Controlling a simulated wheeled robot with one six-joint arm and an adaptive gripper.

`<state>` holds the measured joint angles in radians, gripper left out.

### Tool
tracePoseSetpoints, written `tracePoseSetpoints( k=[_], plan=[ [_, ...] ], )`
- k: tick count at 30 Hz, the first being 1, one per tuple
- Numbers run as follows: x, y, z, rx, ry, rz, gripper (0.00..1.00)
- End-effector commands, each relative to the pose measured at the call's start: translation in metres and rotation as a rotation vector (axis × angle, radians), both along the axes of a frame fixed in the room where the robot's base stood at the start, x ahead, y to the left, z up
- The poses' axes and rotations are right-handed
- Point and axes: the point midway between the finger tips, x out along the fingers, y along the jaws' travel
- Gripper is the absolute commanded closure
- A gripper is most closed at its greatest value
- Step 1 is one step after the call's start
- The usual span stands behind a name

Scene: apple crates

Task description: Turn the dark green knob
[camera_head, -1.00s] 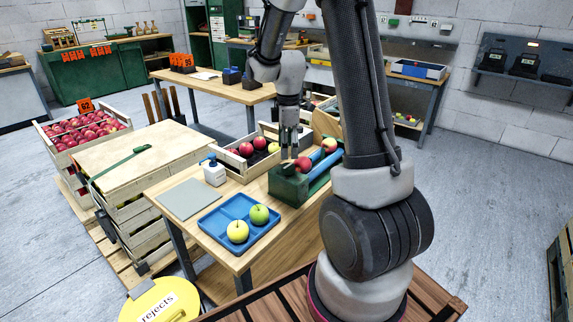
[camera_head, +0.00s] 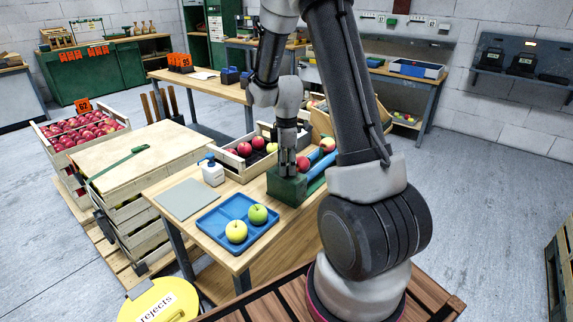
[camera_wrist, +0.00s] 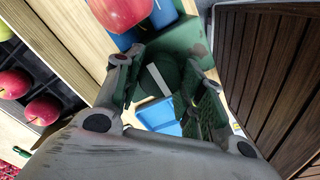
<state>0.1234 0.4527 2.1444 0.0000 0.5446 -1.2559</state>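The dark green knob (camera_wrist: 165,76) is round with a pale stripe across it and shows between my fingers in the wrist view. It sits on a green box (camera_head: 287,190) at the near end of the blue rollers. My gripper (camera_head: 287,173) points down right over the box top, and in the head view it hides the knob. In the wrist view my gripper (camera_wrist: 163,98) is open, with one finger on each side of the knob. I cannot tell whether the fingers touch it.
A red apple (camera_head: 302,164) lies beside my gripper on the blue rollers (camera_head: 322,163). A wooden crate (camera_head: 237,171) with apples stands behind left. A blue tray (camera_head: 213,226) with a yellow and a green apple, a grey mat (camera_head: 187,199) and a white bottle (camera_head: 212,173) share the table.

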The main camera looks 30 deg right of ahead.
Motion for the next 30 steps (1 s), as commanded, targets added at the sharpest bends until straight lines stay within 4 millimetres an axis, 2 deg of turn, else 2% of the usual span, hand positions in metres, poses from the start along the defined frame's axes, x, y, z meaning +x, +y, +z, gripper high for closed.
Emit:
tracePoseSetpoints(
  k=[8, 14, 30],
  plan=[
    [0.0001, 0.0, 0.0002, 0.0, 0.0, -0.014, 0.85],
    [0.0002, -0.0001, 0.0002, 0.0, 0.0, -0.087, 0.85],
    [0.0003, -0.0001, 0.0003, -0.001, -0.001, -0.554, 0.85]
  ],
)
